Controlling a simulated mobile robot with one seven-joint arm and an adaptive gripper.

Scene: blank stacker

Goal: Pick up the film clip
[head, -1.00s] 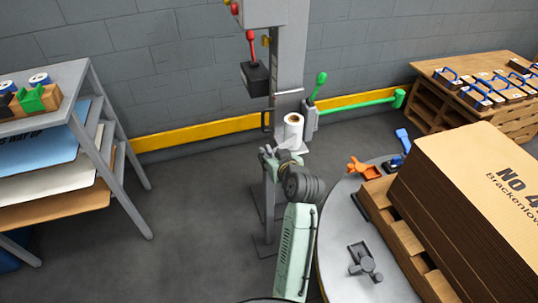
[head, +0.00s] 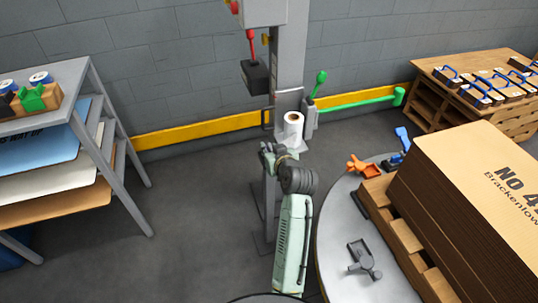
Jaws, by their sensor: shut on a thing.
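My gripper (head: 267,152) is at the end of my pale green arm, in front of the grey post and just left of and below the white film roll (head: 293,127). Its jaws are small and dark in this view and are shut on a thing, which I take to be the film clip. The clip itself is too small and hidden by the gripper to make out. The roll stands upright at the foot of the grey column (head: 289,70).
A round grey table (head: 337,262) at right bears an orange tool (head: 363,166), a grey tool (head: 365,259) and a cardboard stack (head: 460,215). A green bar (head: 360,101) sticks out right of the column. A shelf rack (head: 122,170) stands left. Floor between is clear.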

